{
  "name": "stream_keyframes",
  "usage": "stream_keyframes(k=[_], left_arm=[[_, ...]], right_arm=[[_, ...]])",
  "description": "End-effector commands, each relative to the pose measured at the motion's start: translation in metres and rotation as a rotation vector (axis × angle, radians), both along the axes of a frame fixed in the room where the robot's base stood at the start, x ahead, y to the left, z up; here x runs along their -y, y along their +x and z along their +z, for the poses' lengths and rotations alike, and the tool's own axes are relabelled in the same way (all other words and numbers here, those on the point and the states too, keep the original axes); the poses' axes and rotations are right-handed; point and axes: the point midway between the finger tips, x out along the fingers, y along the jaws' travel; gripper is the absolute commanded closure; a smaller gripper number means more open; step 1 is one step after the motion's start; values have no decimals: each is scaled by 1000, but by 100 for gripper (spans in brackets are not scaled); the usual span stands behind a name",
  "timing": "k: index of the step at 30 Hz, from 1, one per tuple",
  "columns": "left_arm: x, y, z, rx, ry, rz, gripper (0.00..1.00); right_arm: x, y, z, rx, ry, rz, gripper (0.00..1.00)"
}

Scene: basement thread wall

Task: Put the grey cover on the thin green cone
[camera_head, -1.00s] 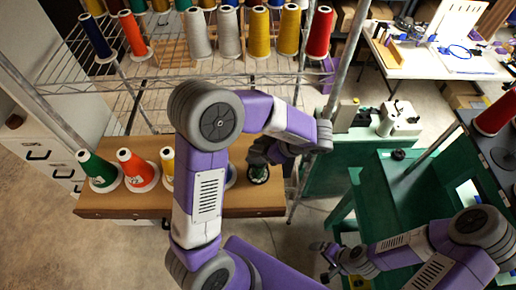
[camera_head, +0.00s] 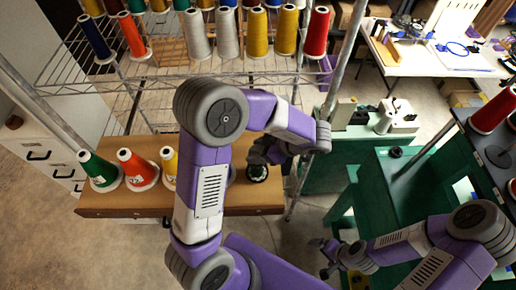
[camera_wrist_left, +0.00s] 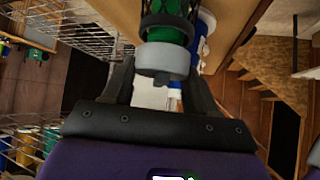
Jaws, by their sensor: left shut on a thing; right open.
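The thin green cone (camera_head: 258,173) stands at the right end of the wooden shelf, on a dark round base, partly hidden by my left gripper (camera_head: 268,155). In the left wrist view, the green cone (camera_wrist_left: 166,34) shows with black mesh around it. The grey cover (camera_wrist_left: 164,62) is between the fingers of my left gripper (camera_wrist_left: 160,78), which is shut on it. It lies in line with the cone's end; whether it is fully seated I cannot tell. My right gripper (camera_head: 328,258) is open and empty, low at the right, away from the shelf.
Green (camera_head: 97,170), orange (camera_head: 137,168) and yellow cones stand on the wooden shelf (camera_head: 120,202) to the left. A wire rack with several thread cones is above and behind. A metal post (camera_head: 300,180) stands close right of my left gripper. A green table (camera_head: 395,185) is at the right.

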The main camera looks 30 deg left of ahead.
Motion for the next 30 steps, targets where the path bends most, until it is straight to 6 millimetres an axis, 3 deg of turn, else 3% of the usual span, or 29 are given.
stream_keyframes(k=[7,8,13,23,30], left_arm=[[0,0,-3,-1,1,1,70],[0,0,-3,-1,1,1,38],[0,0,-3,-1,1,1,13],[3,1,0,1,0,0,13],[29,5,25,2,-1,-2,13]], right_arm=[[0,0,0,0,0,0,2],[0,0,0,0,0,0,2],[0,0,0,0,0,0,2],[0,0,0,0,0,0,2],[0,0,2,0,0,0,2]])
